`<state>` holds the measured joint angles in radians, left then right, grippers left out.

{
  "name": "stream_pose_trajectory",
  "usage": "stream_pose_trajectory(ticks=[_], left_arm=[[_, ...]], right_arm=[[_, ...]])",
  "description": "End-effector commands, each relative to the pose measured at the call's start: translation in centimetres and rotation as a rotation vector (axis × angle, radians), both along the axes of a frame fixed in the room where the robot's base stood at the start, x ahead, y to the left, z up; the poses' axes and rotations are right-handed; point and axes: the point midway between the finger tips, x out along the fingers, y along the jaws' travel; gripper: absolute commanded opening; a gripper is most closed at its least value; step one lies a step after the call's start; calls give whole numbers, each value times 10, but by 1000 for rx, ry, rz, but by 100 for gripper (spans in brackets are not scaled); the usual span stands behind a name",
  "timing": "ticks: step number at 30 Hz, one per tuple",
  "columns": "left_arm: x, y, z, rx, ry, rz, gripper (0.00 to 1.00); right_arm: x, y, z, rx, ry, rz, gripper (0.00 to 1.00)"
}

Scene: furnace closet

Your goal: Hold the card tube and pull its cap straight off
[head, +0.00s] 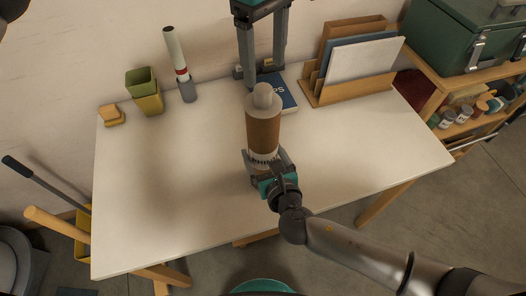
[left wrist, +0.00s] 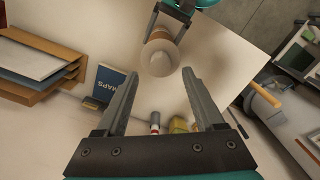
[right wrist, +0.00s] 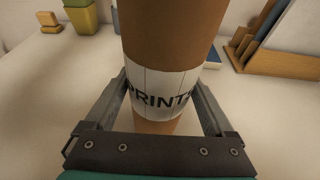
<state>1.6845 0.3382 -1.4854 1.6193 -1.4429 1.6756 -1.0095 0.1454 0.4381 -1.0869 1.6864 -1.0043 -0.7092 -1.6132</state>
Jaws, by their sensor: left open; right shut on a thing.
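The card tube (head: 263,132) is brown and upright, with a pale label reading "PRINTS" (right wrist: 160,92) around its lower part. A pale grey cap (head: 263,98) with a round knob sits on its top end. My right gripper (head: 265,160) is shut on the tube at the label, one finger on each side. The tube's foot is hidden, so I cannot tell whether it touches the table. My left gripper (head: 260,74) is open and empty, beyond the cap in the head view. In the left wrist view the cap (left wrist: 158,58) shows between and beyond the open fingers, apart from them.
The white table (head: 165,200) has clear room at left and front. A blue maps book (head: 285,95) lies behind the tube. A file rack (head: 320,92) stands at right.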

Motion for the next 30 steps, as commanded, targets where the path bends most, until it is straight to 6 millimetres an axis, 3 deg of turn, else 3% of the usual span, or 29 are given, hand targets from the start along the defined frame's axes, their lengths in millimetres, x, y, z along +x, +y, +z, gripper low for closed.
stream_pose_trajectory(ticks=[5,18,30], left_arm=[[3,3,-10,22,-12,-1,70],[2,3,-61,17,-8,1,70],[2,3,-71,17,-10,0,70]], right_arm=[[0,-1,0,-1,0,-1,22],[0,-1,0,-1,0,-1,22],[0,0,0,-2,-1,0,22]])
